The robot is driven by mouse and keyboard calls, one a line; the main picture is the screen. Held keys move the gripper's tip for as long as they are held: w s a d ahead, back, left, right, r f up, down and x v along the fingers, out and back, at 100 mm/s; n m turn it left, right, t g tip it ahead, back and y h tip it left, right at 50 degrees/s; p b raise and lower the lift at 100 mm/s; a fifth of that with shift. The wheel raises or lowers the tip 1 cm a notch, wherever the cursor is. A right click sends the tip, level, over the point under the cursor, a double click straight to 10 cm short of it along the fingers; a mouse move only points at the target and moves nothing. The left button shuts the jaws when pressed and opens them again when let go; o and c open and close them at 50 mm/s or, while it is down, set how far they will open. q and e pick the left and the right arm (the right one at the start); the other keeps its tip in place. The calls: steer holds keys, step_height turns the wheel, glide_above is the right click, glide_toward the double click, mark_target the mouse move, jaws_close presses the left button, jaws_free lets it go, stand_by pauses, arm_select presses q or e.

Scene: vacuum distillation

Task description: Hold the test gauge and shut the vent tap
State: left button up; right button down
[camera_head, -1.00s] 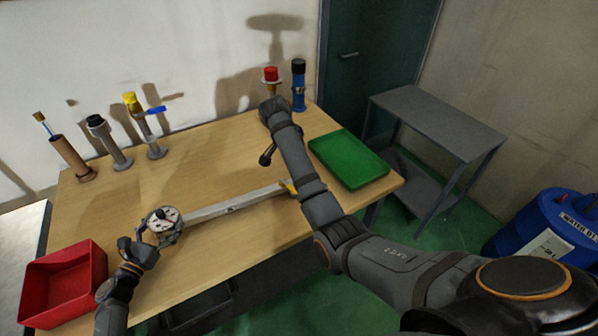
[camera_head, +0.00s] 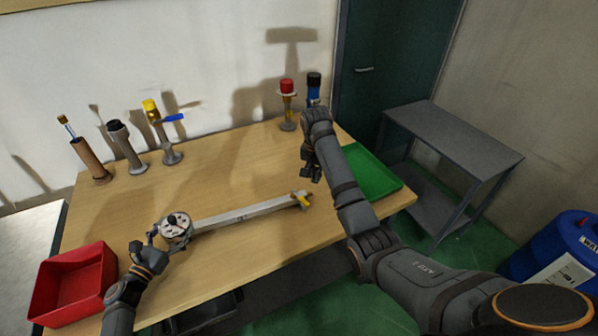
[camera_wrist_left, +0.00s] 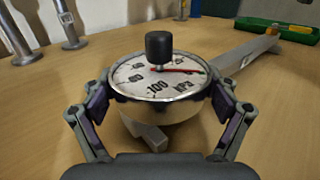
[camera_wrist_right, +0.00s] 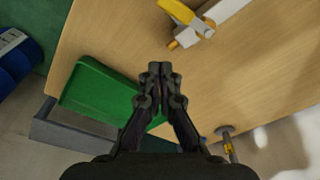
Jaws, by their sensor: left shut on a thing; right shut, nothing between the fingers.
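The test gauge (camera_head: 177,226) is a round white dial with a black knob, at the near left of the table. My left gripper (camera_head: 160,238) is shut on it; the left wrist view shows a finger on each side of the dial (camera_wrist_left: 158,77). A grey bar runs right from the gauge to a yellow-handled tap (camera_head: 301,198), taken as the vent tap. This yellow handle (camera_wrist_right: 180,12) also shows at the top of the right wrist view. My right gripper (camera_head: 311,174) is shut and empty above the table, behind and apart from the tap; it also shows in the right wrist view (camera_wrist_right: 160,70).
A green tray (camera_head: 372,172) lies beside my right arm. A red bin (camera_head: 75,285) is at the near left. Several upright fittings, including a blue-handled valve (camera_head: 165,130), stand along the back.

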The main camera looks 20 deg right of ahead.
mark_target(300, 198)
steer(key=s+d+r+n+t+y, duration=0.2)
steer(key=s+d+n+y, duration=0.2)
steer(key=d+n+y, duration=0.7)
steer(key=w+a+f+h, duration=0.1)
steer(key=a+f, duration=0.1)
steer(key=w+a+f+n+h, duration=0.1)
steer(key=a+f, duration=0.2)
steer(key=w+a+f+n+h, duration=0.1)
steer(key=a+f, duration=0.2)
steer(key=shift+a, duration=0.15)
steer(key=shift+s+a, duration=0.2)
steer(key=shift+a, duration=0.4)
steer(key=shift+s+a, duration=0.15)
steer(key=shift+a, duration=0.45)
steer(key=shift+s+a, duration=0.2)
steer(key=shift+a, duration=0.5)
